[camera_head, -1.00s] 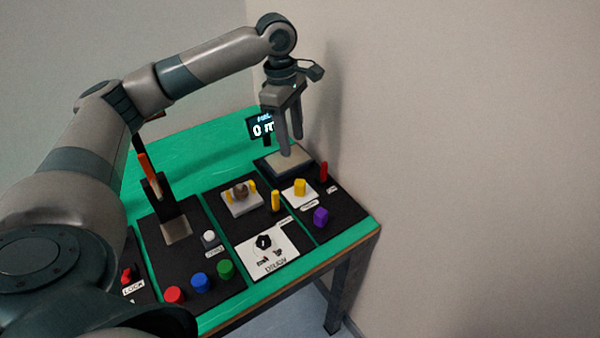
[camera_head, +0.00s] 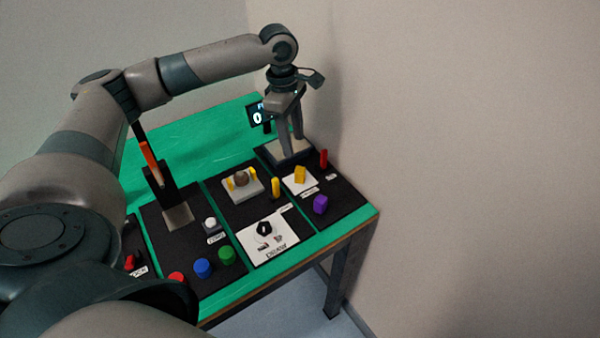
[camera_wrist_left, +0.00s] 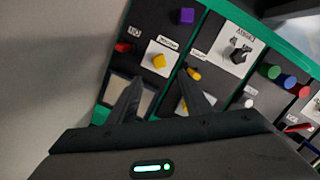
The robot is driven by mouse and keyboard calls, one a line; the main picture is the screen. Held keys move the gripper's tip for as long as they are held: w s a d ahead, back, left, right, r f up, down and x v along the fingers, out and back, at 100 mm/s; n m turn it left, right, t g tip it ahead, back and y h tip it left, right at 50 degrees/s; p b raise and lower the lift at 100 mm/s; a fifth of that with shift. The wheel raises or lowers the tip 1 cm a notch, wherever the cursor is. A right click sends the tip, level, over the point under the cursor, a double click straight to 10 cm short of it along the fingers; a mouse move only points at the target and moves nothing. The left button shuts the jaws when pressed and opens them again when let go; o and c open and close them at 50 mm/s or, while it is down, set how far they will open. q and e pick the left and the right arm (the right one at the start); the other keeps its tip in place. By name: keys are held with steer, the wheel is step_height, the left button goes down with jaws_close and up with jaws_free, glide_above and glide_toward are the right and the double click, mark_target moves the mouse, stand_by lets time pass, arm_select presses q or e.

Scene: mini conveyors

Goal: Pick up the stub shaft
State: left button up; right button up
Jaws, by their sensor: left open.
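I cannot tell for certain which part is the stub shaft. Candidates are an upright yellow peg (camera_head: 276,187) on the black board, a yellow block (camera_head: 300,174) on a white plate, and a dark round part (camera_head: 241,179) in a grey fixture with yellow posts. My left gripper (camera_head: 291,147) is open, pointing down, with its fingers over the pale plate (camera_head: 302,146) at the board's far end. In the left wrist view the yellow block (camera_wrist_left: 159,61) lies ahead of the open, empty fingers (camera_wrist_left: 161,78). The yellow peg (camera_wrist_left: 194,74) shows beside one fingertip. My right gripper is not in view.
A purple part (camera_head: 320,204) and a red peg (camera_head: 323,158) stand near the right edge. A small display (camera_head: 257,116) is behind the fingers. A wall is close on the right.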

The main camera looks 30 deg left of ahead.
arm_select(q)
steer(key=p, duration=0.1)
glide_above(300, 169)
steer(key=a, duration=0.1)
steer(key=f, duration=0.5)
steer(key=shift+s+a+f, duration=0.15)
steer(key=shift+s, duration=0.05)
steer(key=shift+f, duration=0.45)
steer(key=shift+d+f+p, duration=0.3)
steer(key=shift+f+p, duration=0.15)
steer(key=shift+f, duration=0.05)
steer(key=f, duration=0.1)
steer(key=f+p, duration=0.1)
steer(key=f, duration=0.1)
steer(key=shift+w+d, duration=0.2)
steer(key=shift+d, duration=0.15)
steer(key=shift+f, duration=0.5)
